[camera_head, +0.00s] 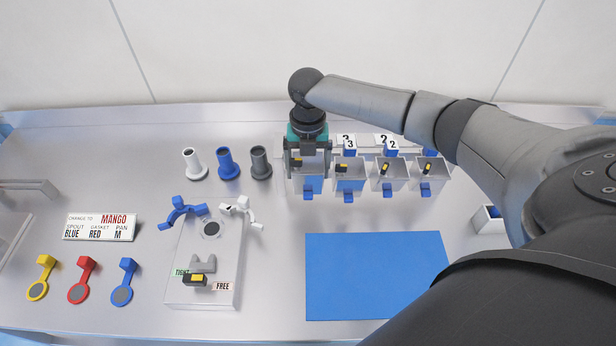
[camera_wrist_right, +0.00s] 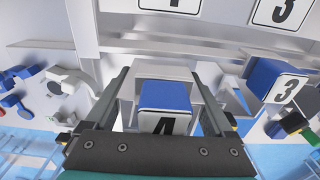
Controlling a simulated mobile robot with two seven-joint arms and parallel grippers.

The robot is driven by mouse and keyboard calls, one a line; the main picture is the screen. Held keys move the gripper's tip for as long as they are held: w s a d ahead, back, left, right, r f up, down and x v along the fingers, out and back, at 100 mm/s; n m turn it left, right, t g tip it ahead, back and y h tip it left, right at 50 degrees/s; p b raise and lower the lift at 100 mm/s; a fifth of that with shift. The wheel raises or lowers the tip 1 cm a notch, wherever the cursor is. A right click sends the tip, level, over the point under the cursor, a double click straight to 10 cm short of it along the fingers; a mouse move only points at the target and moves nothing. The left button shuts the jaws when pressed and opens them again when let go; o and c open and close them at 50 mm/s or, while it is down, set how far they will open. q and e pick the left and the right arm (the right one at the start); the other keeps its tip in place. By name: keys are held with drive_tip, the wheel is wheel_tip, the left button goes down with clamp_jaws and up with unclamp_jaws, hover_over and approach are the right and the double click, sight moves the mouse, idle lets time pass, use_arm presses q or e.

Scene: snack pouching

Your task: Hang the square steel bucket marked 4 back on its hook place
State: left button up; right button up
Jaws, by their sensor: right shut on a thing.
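The square steel bucket marked 4 (camera_head: 304,187) is at the left end of the bucket row, with a blue tab at its lower front. In the right wrist view its blue block with a 4 label (camera_wrist_right: 165,97) sits between my fingers. My right gripper (camera_head: 307,168) points down and is shut on this bucket. The rail (camera_wrist_right: 165,48) and a white number plate (camera_wrist_right: 170,4), cut off at the top, are just beyond the bucket. I cannot tell whether the bucket is seated on its hook or held just off it. My left gripper is not in view.
Buckets marked 3 (camera_head: 350,180) and 2 (camera_head: 387,178) and another bucket (camera_head: 427,174) hang close to the right. Grey, blue and white spouts (camera_head: 261,163) stand to the left. A white fixture block (camera_head: 225,285) and a blue mat (camera_head: 375,280) lie in front.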

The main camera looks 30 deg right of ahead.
sight(308, 173)
drive_tip(key=shift+w+d+f+b, duration=0.15)
drive_tip(key=shift+w+d+b, duration=0.2)
drive_tip(key=shift+w+b, duration=0.15)
drive_tip(key=shift+w+f+b, duration=0.1)
drive_tip(key=shift+f+b, duration=0.6)
drive_tip(key=shift+f, duration=0.5)
drive_tip(key=shift+f, duration=0.15)
drive_tip(key=o, duration=1.6)
drive_tip(key=shift+c, duration=0.2)
wheel_tip(308, 173, up, 15)
drive_tip(key=shift+w+d+r, duration=0.1)
drive_tip(key=shift+w+d, duration=0.05)
